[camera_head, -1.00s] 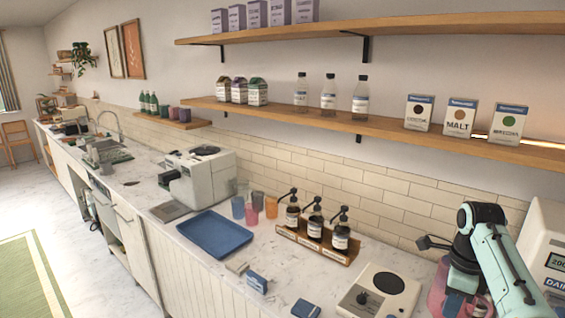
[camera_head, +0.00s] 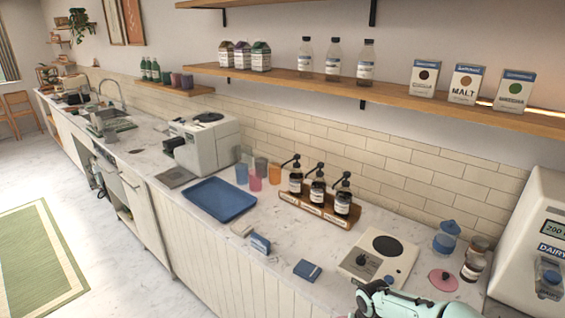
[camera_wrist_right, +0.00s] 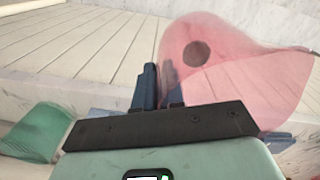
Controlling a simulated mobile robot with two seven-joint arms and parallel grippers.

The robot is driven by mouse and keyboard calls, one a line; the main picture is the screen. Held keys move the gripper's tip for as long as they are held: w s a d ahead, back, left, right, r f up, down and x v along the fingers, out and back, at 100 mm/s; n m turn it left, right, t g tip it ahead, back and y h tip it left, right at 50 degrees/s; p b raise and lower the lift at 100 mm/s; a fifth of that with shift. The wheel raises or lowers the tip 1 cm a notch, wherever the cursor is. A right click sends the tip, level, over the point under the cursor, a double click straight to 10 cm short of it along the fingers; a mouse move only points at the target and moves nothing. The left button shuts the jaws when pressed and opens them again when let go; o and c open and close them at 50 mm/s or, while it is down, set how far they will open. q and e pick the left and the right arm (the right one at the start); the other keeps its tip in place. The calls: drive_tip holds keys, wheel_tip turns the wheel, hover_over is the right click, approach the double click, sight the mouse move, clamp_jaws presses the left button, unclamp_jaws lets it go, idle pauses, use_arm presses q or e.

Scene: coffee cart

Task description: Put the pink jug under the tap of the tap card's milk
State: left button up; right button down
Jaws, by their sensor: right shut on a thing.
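The translucent pink jug (camera_wrist_right: 235,65) fills the upper right of the right wrist view, with a dark round spot on it. My right gripper (camera_wrist_right: 160,84) is shut on the jug at its left side, in front of a pale panelled surface. I cannot read a tap card. My left gripper is not in view.
A white scale (camera_head: 378,262), pump bottles (camera_head: 318,193), a blue tray (camera_head: 220,200) and several cups (camera_head: 255,180) stand along the counter. Shelves run above.

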drive_tip(key=a+f+n, duration=0.2)
drive_tip(key=f, duration=0.1)
drive_tip(key=a+f+n, duration=0.1)
drive_tip(key=n, duration=0.1)
drive_tip(key=shift+s+f, duration=0.25)
drive_tip(key=shift+f, duration=0.1)
drive_tip(key=shift+r, duration=0.1)
drive_tip(key=shift+w, duration=0.1)
